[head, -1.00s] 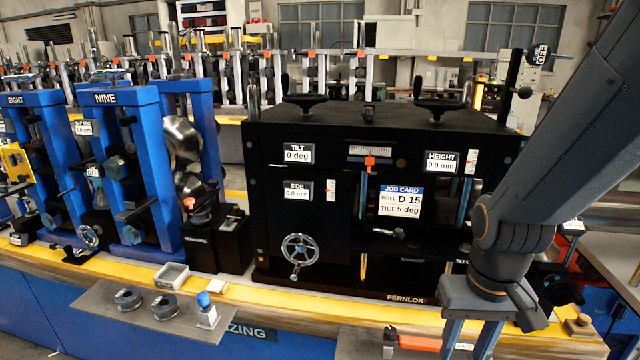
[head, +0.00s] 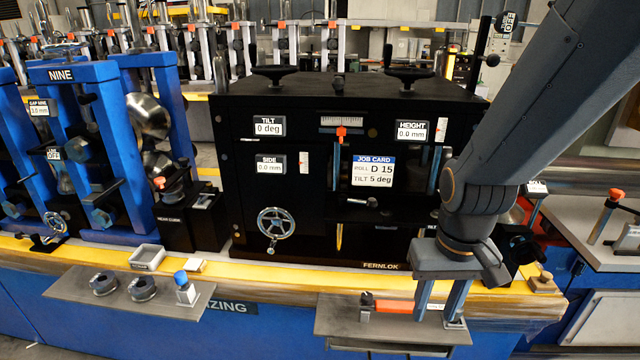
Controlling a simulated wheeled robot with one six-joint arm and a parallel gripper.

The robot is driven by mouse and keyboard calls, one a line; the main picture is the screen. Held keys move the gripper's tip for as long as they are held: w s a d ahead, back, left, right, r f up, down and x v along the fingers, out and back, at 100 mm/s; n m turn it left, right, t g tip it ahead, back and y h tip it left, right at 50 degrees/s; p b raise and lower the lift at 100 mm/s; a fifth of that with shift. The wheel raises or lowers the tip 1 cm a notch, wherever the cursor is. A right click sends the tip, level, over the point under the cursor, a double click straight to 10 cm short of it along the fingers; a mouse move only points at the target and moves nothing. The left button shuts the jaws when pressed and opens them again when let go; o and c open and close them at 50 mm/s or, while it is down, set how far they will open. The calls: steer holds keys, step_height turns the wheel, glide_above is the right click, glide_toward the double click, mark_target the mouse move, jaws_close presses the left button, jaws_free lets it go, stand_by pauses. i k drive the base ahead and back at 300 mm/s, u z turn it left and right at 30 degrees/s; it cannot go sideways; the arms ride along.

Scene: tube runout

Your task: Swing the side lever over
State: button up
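The black Fernlok machine (head: 290,115) stands on the bench and carries TILT, SIDE and HEIGHT readouts. The SIDE readout (head: 270,164) shows 0.0 mm. A spoked handwheel (head: 276,223) sits below it. A short dark handle (head: 362,201) sticks out under the job card. I cannot tell for sure which part is the side lever. My gripper (head: 438,302) points down in front of the machine's lower right, over a grey shelf. My arm hides the machine's right front edge.
The grey shelf (head: 345,325) holds a red-orange bar (head: 392,306) just left of my fingers. Another shelf (head: 75,287) at left holds two dark round parts and a blue-capped bottle (head: 184,288). Blue roll stands (head: 75,75) are at left. A side table stands at right.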

mark_target(343, 199)
steer(key=z, duration=0.55)
steer(key=k, duration=1.35)
steer(key=z, duration=0.15)
steer(key=i, duration=0.35)
steer(key=u, duration=0.9)
steer(key=i, duration=1.4)
steer(key=z, duration=0.35)
